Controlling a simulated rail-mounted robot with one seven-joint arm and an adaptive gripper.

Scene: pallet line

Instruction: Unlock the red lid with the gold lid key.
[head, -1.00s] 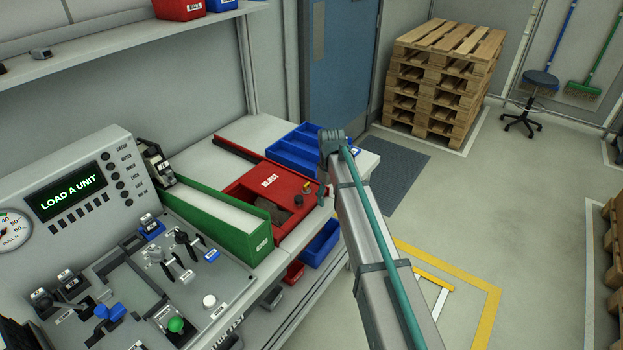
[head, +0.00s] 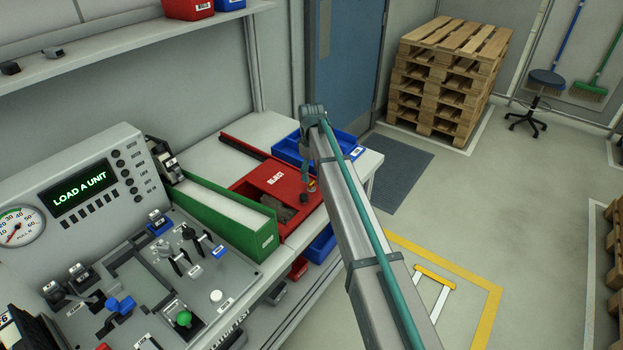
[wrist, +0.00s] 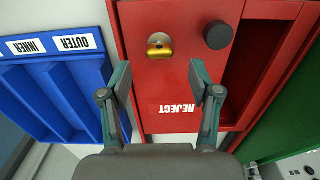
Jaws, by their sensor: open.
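The red lid (wrist: 170,95) marked REJECT lies on a red bin in the wrist view, and it also shows in the head view (head: 270,178). The gold lid key (wrist: 159,50) sits in a round lock plate on the lid. A black round knob (wrist: 218,36) stands beside it on the right. My gripper (wrist: 160,72) is open and empty above the lid, its fingers spread to either side just below the key in the picture. In the head view my arm covers part of the bench and the fingertips are hard to make out.
A blue divided tray (wrist: 50,95) labelled INNER and OUTER stands left of the red bin in the wrist view. A green bin (head: 225,222) stands on its other side. An opening beside the lid shows the bin's inside. A control panel (head: 70,190) reads LOAD A UNIT.

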